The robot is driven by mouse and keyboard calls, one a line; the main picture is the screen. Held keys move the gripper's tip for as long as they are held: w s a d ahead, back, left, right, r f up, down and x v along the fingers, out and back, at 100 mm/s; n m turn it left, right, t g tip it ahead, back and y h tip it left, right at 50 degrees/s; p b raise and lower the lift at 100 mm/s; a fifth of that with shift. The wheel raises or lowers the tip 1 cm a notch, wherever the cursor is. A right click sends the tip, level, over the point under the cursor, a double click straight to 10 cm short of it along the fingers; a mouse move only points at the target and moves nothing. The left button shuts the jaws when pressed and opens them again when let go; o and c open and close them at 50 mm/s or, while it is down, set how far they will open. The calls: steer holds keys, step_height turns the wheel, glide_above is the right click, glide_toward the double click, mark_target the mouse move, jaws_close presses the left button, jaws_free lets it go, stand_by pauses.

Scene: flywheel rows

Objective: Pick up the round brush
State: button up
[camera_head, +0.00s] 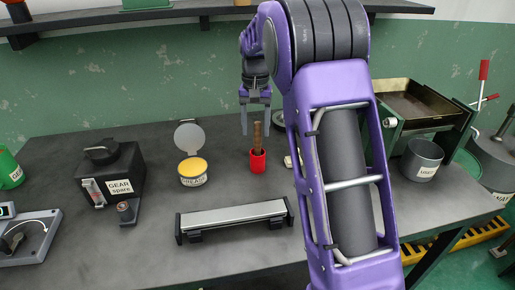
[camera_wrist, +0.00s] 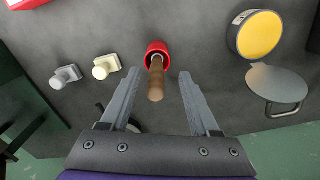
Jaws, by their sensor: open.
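The round brush (camera_head: 257,137) shows as a brown wooden handle standing upright in a small red cup (camera_head: 258,163) on the dark bench. It also shows in the wrist view (camera_wrist: 156,80), with its handle end towards the camera. Its bristle end is hidden in the red cup (camera_wrist: 157,49). My gripper (camera_head: 256,119) is above the bench beside the handle. In the wrist view my gripper (camera_wrist: 157,78) is open and empty, its two fingers apart with the handle showing between their tips. I cannot tell how far the fingertips are from the handle.
A long metal bar fixture (camera_head: 235,216) lies in front. Two small pale knobs (camera_wrist: 106,66) sit near the cup. A shelf (camera_head: 120,14) hangs behind.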

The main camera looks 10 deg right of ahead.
mark_target(258, 155)
steer(key=f, duration=0.6)
steer(key=shift+w+d+f+b, duration=0.25)
steer(key=shift+w+d+b, duration=0.1)
steer(key=shift+w, duration=0.05)
jaws_close()
